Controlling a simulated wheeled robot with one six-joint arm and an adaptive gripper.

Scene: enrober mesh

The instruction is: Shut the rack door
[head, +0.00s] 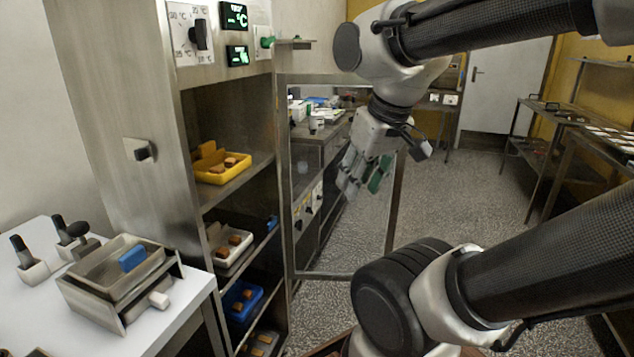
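The rack (235,105) is a tall steel cabinet at the left, its front open to the shelves. The rack door (394,222) is a thin metal frame around a see-through pane. It stands open, swung out to the right from the rack's right edge. My gripper (362,188) hangs pointing down in front of the door pane, near its free edge. Its fingers, one with a green pad, look spread with nothing between them. I cannot tell whether it touches the door.
Rack shelves hold a yellow tray (236,174), a white tray (219,258) and a blue tray (229,304) with brown pieces. A white table (170,335) with a metal box (92,302) stands at front left. Benches line the right; the speckled floor between is clear.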

